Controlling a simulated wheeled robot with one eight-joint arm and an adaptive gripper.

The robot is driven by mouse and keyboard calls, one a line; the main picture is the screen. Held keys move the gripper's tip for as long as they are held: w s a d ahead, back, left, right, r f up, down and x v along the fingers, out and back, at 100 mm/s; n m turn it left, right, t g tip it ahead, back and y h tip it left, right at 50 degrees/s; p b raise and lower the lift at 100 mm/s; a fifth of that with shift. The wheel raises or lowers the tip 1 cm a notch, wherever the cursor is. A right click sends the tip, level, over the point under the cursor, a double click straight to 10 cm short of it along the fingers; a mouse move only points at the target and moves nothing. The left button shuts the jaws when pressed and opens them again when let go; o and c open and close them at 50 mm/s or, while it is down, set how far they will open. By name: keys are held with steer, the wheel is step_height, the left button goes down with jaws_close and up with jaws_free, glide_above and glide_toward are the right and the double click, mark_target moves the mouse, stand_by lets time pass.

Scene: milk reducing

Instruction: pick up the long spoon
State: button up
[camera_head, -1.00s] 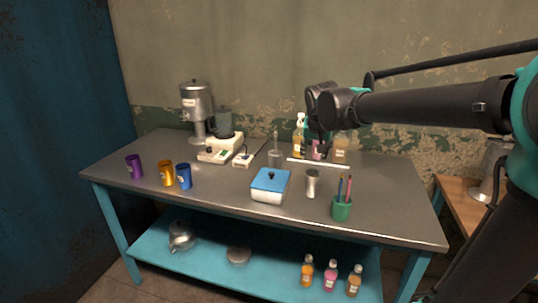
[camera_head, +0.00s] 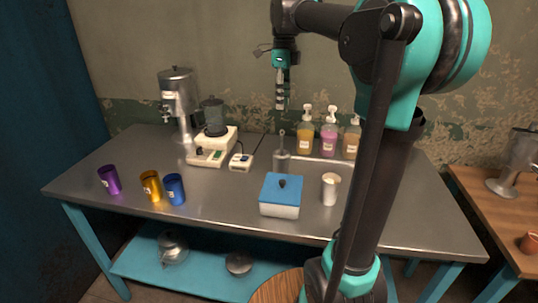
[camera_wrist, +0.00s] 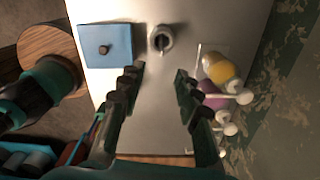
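A slender upright handle (camera_head: 282,138), perhaps the long spoon, sticks up from a greyish container (camera_head: 281,160) on the metal table, behind the blue-lidded box. The spoon's lower end is hidden, so I cannot be sure of it. In the wrist view the container (camera_wrist: 161,40) shows from above as a ring, ahead of my fingers and between the box and the bottles. My gripper (camera_head: 281,104) hangs pointing down above the table, over the container's area and clear of it. In the wrist view its two fingers (camera_wrist: 160,78) are well apart with nothing between them.
The blue-lidded box (camera_head: 280,211) and a white cup (camera_head: 330,188) stand in front. Pump bottles (camera_head: 328,138) stand at the back right.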

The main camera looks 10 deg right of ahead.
mark_target(282, 131)
step_height(282, 131, down, 12)
steer(key=shift+r, duration=0.2)
steer(key=shift+w+d+f, duration=0.1)
steer(key=shift+f, duration=1.2)
steer(key=shift+w+f, duration=0.1)
steer(key=shift+f, duration=1.15)
jaws_close()
